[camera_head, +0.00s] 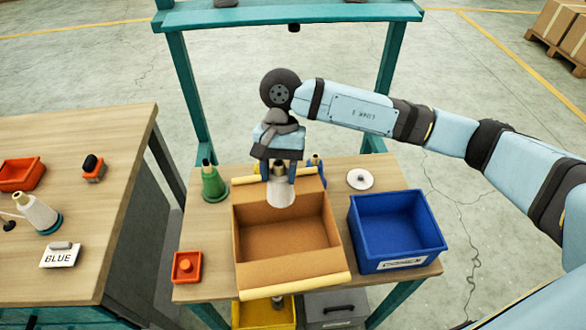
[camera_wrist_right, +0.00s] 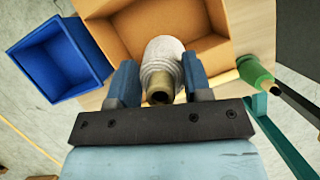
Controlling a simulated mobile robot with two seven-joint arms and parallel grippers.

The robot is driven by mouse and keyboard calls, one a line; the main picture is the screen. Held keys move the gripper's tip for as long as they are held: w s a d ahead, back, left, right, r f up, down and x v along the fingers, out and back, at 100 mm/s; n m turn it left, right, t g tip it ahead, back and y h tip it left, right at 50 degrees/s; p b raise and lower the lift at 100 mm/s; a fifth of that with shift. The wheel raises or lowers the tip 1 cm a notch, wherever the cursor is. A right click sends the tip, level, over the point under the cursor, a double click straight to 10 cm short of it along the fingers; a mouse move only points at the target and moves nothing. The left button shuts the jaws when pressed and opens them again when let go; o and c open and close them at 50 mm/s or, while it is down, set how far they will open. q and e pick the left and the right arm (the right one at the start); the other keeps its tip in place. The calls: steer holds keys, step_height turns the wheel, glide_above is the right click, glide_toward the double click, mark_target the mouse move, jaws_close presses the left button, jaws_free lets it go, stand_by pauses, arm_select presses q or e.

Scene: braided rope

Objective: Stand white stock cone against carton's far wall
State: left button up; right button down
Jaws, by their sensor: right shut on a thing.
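The white stock cone (camera_head: 281,192) is upright in the head view, its narrow tan tip up between my right gripper's fingers. My right gripper (camera_head: 279,172) points down from above and is shut on the cone near its top. The cone overlaps the far wall of the open brown carton (camera_head: 290,268); whether its base touches the carton is not clear. In the right wrist view the cone (camera_wrist_right: 162,60) sits between the blue fingers (camera_wrist_right: 160,82), with the carton (camera_wrist_right: 210,52) beyond it. The carton's visible floor is empty. My left gripper is not in view.
A blue bin (camera_head: 395,228) stands right of the carton. A green cone (camera_head: 213,185) and an orange tray (camera_head: 187,267) are on its left. A blue cone (camera_head: 317,168) and white disc (camera_head: 360,179) are behind. Another white cone (camera_head: 38,213) stands on the left table.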

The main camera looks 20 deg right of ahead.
mark_target(280, 197)
steer(key=shift+f, duration=0.15)
step_height(280, 197, down, 8)
steer(key=shift+f+b, duration=0.2)
steer(key=shift+b, duration=0.95)
arm_select(q)
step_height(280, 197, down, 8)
steer(key=b, duration=0.7)
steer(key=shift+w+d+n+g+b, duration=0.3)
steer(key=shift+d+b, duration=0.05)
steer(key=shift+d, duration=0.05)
arm_select(e)
step_height(280, 197, down, 7)
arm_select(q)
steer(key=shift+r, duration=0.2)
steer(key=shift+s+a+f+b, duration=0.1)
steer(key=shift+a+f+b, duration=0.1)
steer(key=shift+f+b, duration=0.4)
arm_select(e)
steer(key=shift+f, duration=0.4)
